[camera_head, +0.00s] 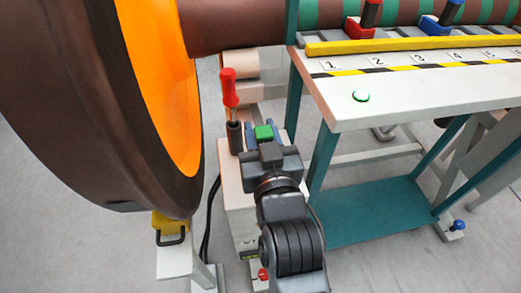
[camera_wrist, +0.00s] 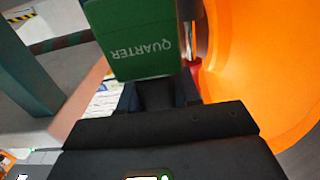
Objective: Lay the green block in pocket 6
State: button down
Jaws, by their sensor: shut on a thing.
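The green block (camera_head: 264,133) is between the fingers of my gripper (camera_head: 264,137), low in the middle of the head view, above a pale cabinet. In the wrist view the green block (camera_wrist: 135,40) fills the top centre, with QUARTER printed on its face. My gripper (camera_wrist: 155,95) is shut on it. The white bench (camera_head: 420,95) at the upper right carries a row of number plates. The plate at the right edge (camera_head: 517,53) is cut off, seemingly 6. Its pocket is not clearly visible.
A red-handled tool (camera_head: 229,88) stands upright in a dark holder just left of my gripper. The large brown and orange wheel (camera_head: 155,80) fills the left. A yellow bar (camera_head: 400,45) runs along the bench. Red (camera_head: 358,28) and blue (camera_head: 435,26) pieces sit behind it.

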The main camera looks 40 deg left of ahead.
jog(key=shift+f, duration=2.35)
jog(key=shift+b, duration=0.35)
jog(key=shift+f, duration=0.2)
jog(key=c, duration=0.8)
grip_release()
jog(key=shift+r, duration=0.2)
jog(key=b+v, duration=0.1)
jog(key=v, duration=1.1)
